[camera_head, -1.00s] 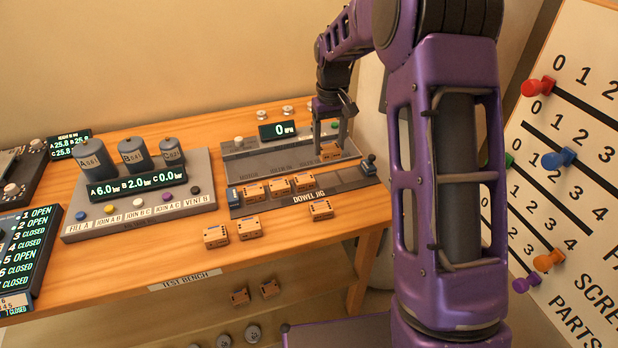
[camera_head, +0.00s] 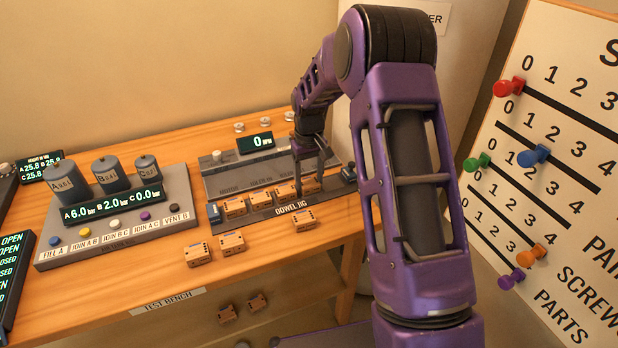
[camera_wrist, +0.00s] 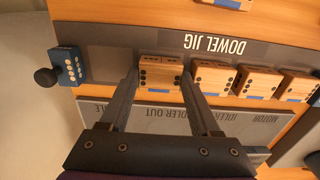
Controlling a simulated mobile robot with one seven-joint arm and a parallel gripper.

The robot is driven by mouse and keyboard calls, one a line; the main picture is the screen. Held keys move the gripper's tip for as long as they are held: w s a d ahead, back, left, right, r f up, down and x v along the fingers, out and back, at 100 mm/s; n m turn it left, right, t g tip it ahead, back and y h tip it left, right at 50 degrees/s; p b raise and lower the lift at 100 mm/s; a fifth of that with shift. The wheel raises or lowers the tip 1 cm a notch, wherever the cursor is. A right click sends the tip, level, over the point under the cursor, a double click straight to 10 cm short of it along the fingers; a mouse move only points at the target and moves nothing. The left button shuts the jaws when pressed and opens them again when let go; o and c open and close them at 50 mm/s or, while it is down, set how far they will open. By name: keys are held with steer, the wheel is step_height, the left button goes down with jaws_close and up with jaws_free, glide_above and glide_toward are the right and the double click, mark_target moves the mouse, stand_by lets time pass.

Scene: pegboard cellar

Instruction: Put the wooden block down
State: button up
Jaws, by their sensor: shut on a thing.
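The wooden block (camera_head: 310,185) is between the fingers of my gripper (camera_head: 311,178), at the right end of a row of similar blocks in the dowel jig (camera_head: 330,197). In the wrist view my gripper (camera_wrist: 158,88) is shut on the block (camera_wrist: 161,72), one finger on each side. The block lines up with the row, close to its neighbour (camera_wrist: 210,77). I cannot tell whether it rests on the jig floor. Three more blocks (camera_head: 234,206) sit to its left in the jig.
A blue end piece (camera_head: 214,212) closes the jig's left end; another with a black knob (camera_wrist: 68,66) stands at the other end, with bare channel before it. Loose blocks (camera_head: 303,219) (camera_head: 197,254) lie on the bench front. A grey panel with a display (camera_head: 254,143) stands behind.

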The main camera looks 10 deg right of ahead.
mark_target(309, 181)
steer(key=shift+f, duration=0.2)
steer(key=o, duration=1)
steer(key=shift+r, duration=0.1)
steer(key=shift+o, duration=0.2)
step_height(309, 181, up, 12)
steer(key=shift+r+p, duration=0.15)
steer(key=shift+p, duration=0.15)
steer(key=shift+r, duration=0.1)
